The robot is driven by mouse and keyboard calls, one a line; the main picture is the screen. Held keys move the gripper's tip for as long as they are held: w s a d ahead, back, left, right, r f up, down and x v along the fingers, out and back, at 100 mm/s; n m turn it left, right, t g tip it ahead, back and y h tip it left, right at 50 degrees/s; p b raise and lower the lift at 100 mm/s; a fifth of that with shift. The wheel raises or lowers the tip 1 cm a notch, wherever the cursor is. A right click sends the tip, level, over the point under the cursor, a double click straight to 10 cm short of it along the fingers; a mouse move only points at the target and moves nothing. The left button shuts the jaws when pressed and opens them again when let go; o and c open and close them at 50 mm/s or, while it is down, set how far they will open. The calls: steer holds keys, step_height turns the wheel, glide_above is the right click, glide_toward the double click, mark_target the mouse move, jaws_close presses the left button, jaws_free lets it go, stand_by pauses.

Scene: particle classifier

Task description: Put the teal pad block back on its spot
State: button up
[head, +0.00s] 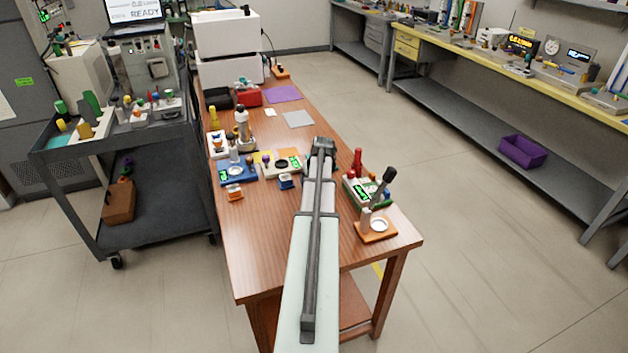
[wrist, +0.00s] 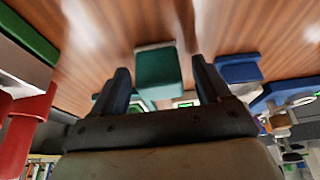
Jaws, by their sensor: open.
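The teal pad block (wrist: 158,72) stands on the wooden table in the wrist view, near the picture's middle. A thin pale edge shows just beyond it. My gripper (wrist: 160,82) is open, with one dark finger on each side of the block and gaps between. I cannot tell how far the fingertips reach down around it.
In the wrist view a blue block (wrist: 238,68) is close on the right and green (wrist: 30,38) and red (wrist: 18,140) parts on the left. In the head view a lever device (head: 376,228) stands right of my arm, a blue-based device (head: 238,174) left.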

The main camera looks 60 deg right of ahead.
steer(key=v, duration=1.2)
steer(key=shift+w+r, duration=0.1)
